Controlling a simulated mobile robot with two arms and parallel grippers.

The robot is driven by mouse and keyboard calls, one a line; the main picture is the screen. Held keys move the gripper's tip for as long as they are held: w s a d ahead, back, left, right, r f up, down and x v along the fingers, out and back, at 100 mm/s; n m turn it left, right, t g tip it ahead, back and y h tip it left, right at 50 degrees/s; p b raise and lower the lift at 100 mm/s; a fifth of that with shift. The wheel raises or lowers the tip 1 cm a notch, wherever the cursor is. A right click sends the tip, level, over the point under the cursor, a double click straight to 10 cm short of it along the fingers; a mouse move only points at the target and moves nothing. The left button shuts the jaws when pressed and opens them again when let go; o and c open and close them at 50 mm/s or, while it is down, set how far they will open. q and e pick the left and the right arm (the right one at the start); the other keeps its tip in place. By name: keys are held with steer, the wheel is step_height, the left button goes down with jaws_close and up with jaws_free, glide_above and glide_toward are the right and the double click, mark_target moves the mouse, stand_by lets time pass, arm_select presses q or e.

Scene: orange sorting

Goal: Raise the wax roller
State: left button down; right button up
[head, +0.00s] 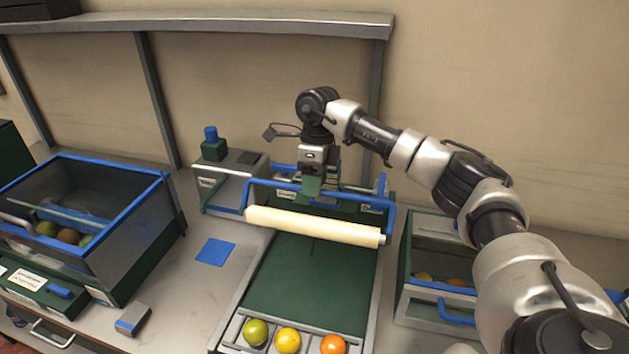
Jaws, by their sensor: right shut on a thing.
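The wax roller (315,226) is a long cream cylinder lying crosswise over the far part of a green sorting bed. A blue bar handle (265,184) runs above it and bends down to its ends. My right gripper (311,190) reaches down from above, shut on the middle of the blue handle. The fingers hide that stretch of the handle. I cannot tell whether the roller touches the bed. My left gripper is out of view.
A green fruit (255,332), a yellow fruit (288,340) and an orange (333,345) sit at the bed's near end. A blue-rimmed bin (146,184) stands left, and another bin (404,262) stands right. A blue pad (216,252) lies left of the bed. A shelf (230,22) spans the back.

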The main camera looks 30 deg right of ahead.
steer(key=shift+w+r, duration=0.1)
steer(key=shift+r, duration=0.15)
step_height(320, 180, up, 10)
steer(key=w+d+b, duration=0.1)
steer(key=shift+d+r, duration=0.15)
steer(key=shift+d, duration=0.15)
stand_by(0.3)
steer(key=shift+w, duration=0.1)
stand_by(0.3)
